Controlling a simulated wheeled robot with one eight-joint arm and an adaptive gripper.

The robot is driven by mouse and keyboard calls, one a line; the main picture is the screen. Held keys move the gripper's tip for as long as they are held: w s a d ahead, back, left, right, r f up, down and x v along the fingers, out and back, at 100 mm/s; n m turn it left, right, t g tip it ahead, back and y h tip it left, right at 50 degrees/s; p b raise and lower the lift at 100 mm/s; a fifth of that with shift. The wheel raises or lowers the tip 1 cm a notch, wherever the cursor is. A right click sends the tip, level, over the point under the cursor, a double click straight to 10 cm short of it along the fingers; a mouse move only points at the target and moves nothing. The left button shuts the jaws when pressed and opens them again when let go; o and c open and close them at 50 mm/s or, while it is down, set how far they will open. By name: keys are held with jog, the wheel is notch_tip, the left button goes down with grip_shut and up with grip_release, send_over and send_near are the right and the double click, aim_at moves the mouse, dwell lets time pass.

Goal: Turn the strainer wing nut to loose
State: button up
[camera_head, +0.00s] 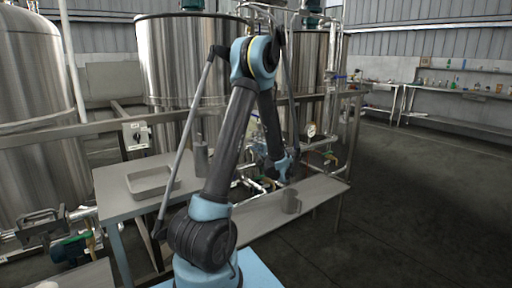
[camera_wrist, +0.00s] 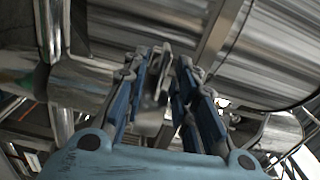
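My gripper (camera_wrist: 166,72) reaches up from the bottom in the wrist view, with a blue-padded finger on each side. The fingers stand apart. Between them is a thin grey metal piece (camera_wrist: 163,88), which looks like a wing of the strainer wing nut; its lower part is blurred. I see gaps beside it and cannot tell whether a finger touches it. In the head view my gripper is hidden among my arm and the pipework below the middle tank. The nut cannot be made out there.
A table with a shallow tray (camera_head: 153,180) is to the left. Large steel tanks (camera_head: 180,60) stand behind. In the wrist view, steel pipes (camera_wrist: 85,85) crowd close around my fingers. Floor at right is clear.

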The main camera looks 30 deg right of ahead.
jog(key=shift+w, duration=0.1)
grip_shut()
jog(key=shift+m, duration=0.3)
grip_release()
